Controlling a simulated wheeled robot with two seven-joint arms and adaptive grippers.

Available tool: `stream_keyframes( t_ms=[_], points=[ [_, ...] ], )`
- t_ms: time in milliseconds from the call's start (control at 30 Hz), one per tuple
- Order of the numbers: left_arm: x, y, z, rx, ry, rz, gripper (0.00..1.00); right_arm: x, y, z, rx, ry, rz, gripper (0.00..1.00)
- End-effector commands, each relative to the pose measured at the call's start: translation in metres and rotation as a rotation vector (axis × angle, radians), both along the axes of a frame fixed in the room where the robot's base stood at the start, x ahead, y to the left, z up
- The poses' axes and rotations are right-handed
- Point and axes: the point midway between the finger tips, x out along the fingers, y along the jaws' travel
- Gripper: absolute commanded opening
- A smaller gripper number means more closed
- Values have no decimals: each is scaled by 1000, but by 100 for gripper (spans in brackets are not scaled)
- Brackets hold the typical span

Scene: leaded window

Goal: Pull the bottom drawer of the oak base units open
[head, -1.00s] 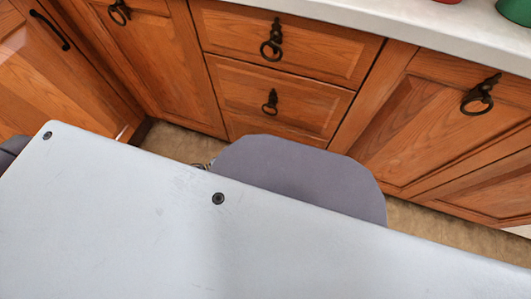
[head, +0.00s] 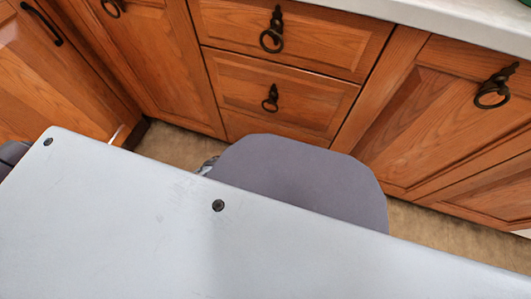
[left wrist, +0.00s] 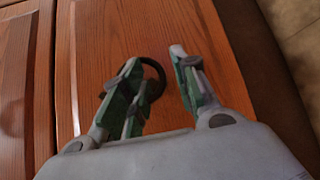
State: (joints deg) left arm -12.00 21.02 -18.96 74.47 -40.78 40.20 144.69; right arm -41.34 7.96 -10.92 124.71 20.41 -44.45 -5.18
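The oak base units show a stack of drawers in the head view, with an upper drawer (head: 330,38) and a lower drawer (head: 310,108). Both are shut, and each has a dark ring pull; the lower drawer's ring pull (head: 270,99) hangs at its middle. Anything lower is partly hidden by my own body. In the left wrist view my left gripper (left wrist: 162,84) is open in front of an oak panel (left wrist: 105,35). A dark ring pull (left wrist: 155,72) shows partly behind its left finger. I cannot tell whether they touch. My right gripper is out of view.
Oak doors stand left (head: 150,70) and right (head: 430,120) of the drawers, with a pale worktop (head: 440,22) above. A strip of brown floor (head: 172,145) lies between the units and my body.

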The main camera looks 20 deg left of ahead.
Motion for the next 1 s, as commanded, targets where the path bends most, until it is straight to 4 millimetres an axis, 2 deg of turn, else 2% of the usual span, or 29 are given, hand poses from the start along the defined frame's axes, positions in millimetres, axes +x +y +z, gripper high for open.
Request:
stream_keyframes(
  t_ms=[367,600,1000],
  points=[
    [2,-2,0,1,-1,0,29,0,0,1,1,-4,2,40],
    [2,-2,0,1,0,0,0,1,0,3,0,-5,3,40],
    [1,-1,0,1,1,1,0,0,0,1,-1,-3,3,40]
  ],
)
